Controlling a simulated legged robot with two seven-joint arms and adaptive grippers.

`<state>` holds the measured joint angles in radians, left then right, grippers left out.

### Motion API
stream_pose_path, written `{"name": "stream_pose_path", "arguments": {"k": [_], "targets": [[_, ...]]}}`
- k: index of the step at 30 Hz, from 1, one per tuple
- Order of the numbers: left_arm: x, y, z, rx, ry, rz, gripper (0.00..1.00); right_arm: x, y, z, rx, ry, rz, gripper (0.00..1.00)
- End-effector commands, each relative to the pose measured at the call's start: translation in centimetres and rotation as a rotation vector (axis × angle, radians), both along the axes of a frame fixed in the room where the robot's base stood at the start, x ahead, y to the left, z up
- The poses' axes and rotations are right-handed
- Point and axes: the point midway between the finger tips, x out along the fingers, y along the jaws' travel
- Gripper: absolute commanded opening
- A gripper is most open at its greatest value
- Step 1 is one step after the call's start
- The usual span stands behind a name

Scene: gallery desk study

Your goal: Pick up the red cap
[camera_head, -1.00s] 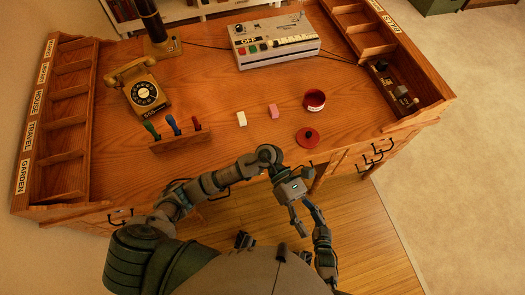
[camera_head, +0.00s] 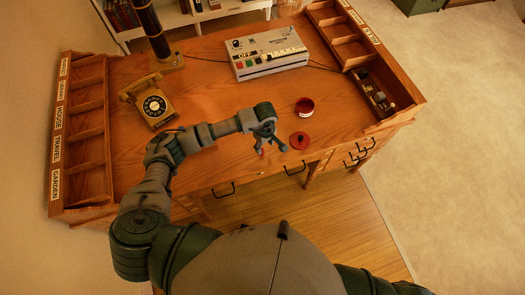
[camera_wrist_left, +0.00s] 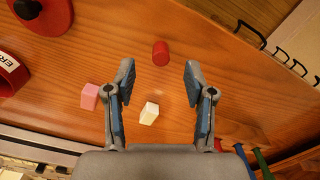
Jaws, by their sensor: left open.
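My left gripper (camera_head: 272,148) is over the front part of the desk, open and empty, with its fingers pointing down. In the left wrist view its two blue-padded fingers (camera_wrist_left: 159,78) are spread. A small red cylinder, which looks like the red cap (camera_wrist_left: 160,53), lies on the wood just beyond the fingertips, about midway between them. In the head view my gripper and arm hide it. A round red lid with a knob (camera_head: 299,140) lies right of the gripper, and also shows in the left wrist view (camera_wrist_left: 40,14). My right gripper is out of view.
A red pot (camera_head: 305,106) stands behind the lid. A white block (camera_wrist_left: 149,113) and a pink block (camera_wrist_left: 89,96) lie near the fingers. Colored handles (camera_wrist_left: 240,153) stand at the right. A phone (camera_head: 152,103), grey machine (camera_head: 268,55) and side shelves (camera_head: 83,130) border the desk.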

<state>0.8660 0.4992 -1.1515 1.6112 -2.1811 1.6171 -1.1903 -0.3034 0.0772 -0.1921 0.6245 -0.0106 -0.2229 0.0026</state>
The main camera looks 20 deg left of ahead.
Motion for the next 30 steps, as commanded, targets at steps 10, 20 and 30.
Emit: {"name": "stream_pose_path", "arguments": {"k": [10, 20, 30], "targets": [[0.1, 0.1, -3.5, 0.001, 0.003, 0.001, 0.54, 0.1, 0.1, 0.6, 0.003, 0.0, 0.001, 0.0], [0.7, 0.9, -7.7, -0.001, 0.001, 0.0, 0.54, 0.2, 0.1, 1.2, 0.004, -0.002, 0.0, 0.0], [0.7, 1.0, -7.8, -0.001, 0.0, 0.0, 0.27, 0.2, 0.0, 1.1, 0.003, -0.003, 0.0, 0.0]]}}
